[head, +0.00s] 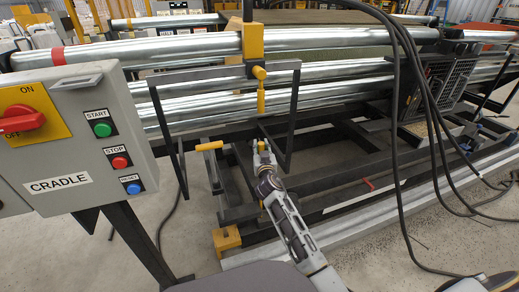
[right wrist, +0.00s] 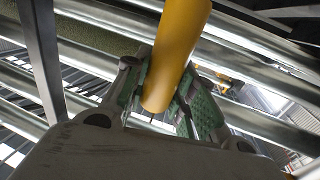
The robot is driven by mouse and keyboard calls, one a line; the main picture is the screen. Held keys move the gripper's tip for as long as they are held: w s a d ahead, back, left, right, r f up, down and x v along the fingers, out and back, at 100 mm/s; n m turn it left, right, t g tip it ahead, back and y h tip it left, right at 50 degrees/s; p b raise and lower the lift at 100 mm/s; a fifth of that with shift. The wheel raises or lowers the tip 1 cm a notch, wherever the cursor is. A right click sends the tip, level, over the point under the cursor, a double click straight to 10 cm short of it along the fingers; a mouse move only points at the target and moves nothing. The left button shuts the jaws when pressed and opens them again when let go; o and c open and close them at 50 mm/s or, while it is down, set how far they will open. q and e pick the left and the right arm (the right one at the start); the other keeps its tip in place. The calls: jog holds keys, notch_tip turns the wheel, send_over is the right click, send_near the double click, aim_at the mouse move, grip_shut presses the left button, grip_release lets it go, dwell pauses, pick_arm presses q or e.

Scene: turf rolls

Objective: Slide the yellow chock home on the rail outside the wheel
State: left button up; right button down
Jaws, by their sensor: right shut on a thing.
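A yellow block (head: 227,238), which looks like the chock, sits low at the left end of a grey floor rail (head: 345,222). I cannot make out a wheel beside it. My right gripper (head: 261,148) reaches up from the bottom, above and to the right of the block and apart from it. In the right wrist view the gripper (right wrist: 166,105) is shut on a rounded yellow bar (right wrist: 178,45), whose lower end lies between the green finger pads. What the bar joins to is unclear. My left gripper is not in view.
A grey control box (head: 75,135) marked CRADLE stands at the left. Shiny steel tubes (head: 170,48) cross above the dark frame. Black cables (head: 440,150) hang at the right.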

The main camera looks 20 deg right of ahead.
jog(key=shift+w+d+r, duration=0.1)
jog(key=shift+d+r, duration=0.15)
jog(key=shift+d, duration=0.5)
jog(key=c, duration=1.1)
grip_release()
jog(key=shift+f, duration=0.35)
jog(key=shift+s, duration=0.25)
jog(key=s+a, duration=0.1)
jog(key=s, duration=0.6)
jog(key=shift+a+r, duration=0.15)
